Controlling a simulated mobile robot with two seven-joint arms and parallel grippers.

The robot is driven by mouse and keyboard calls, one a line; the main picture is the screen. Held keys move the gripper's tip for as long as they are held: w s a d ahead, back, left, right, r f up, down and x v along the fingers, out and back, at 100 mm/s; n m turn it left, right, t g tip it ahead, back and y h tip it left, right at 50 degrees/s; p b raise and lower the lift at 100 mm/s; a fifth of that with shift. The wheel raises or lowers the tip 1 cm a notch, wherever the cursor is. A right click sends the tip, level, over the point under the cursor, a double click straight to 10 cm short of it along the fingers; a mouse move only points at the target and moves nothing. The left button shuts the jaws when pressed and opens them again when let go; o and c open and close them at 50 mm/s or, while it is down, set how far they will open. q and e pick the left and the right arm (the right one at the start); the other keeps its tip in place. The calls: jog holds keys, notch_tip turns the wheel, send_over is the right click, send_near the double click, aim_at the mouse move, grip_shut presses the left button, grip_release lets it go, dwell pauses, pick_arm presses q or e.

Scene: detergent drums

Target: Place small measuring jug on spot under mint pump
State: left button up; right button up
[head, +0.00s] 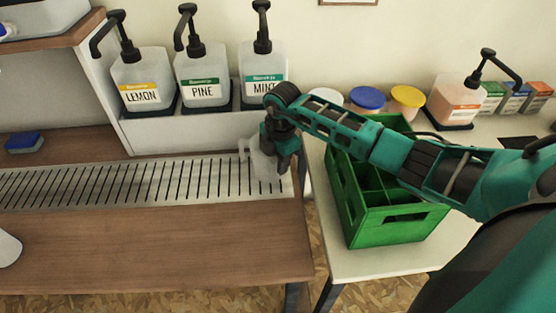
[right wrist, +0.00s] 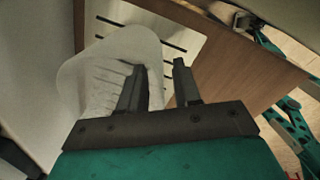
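The small measuring jug (head: 262,164), translucent white, stands at the right end of the slatted drip grate (head: 150,182), below the mint pump (head: 262,75). Its handle side faces left in the head view. My right gripper (head: 284,150) is at the jug's right side, partly covering it. In the right wrist view the jug (right wrist: 105,75) lies on the left, behind and beside the left finger. The right gripper's fingers (right wrist: 162,82) are apart, and the right finger is clear of the jug. Any spot mark under the jug is hidden. My left gripper is out of view.
Lemon (head: 142,80) and pine (head: 202,78) pumps stand left of mint on the shelf. A green crate (head: 395,228) stands right, under my right arm. An orange pump bottle (head: 455,100) and lidded tubs (head: 367,99) stand behind. The brown counter front (head: 150,245) is mostly clear.

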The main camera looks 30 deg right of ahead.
notch_tip(320, 180, up, 11)
jog(key=s+a+f+n+y, duration=0.1)
jog(key=s+a+n+y, duration=0.2)
jog(key=a, duration=0.5)
jog(key=s+a+f+n+y, duration=0.1)
jog(key=s+a+f+y, duration=0.15)
jog(key=a+y, duration=0.4)
jog(key=s+a+r+m+t+y, duration=0.1)
jog(key=s+a+r+t+y, duration=0.25)
jog(key=a+r+y, duration=0.4)
jog(key=m+t+h, duration=0.9)
jog(key=m+h, duration=0.5)
jog(key=m, duration=0.5)
send_over(283, 258)
jog(key=w, duration=0.5)
jog(key=f, duration=1.5)
jog(key=shift+w+a+f+p, duration=0.1)
jog(key=shift+a+f+p, duration=0.2)
jog(key=shift+a, duration=0.1)
jog(key=s+f, duration=0.1)
jog(key=s+f+g, duration=0.1)
jog(key=s+f, duration=0.1)
jog(key=s+f+g+h, duration=0.1)
jog(key=s, duration=0.1)
jog(key=shift+s+d+f+g, duration=0.1)
jog(key=shift+d+f+g, duration=0.15)
jog(key=shift+d+f, duration=0.1)
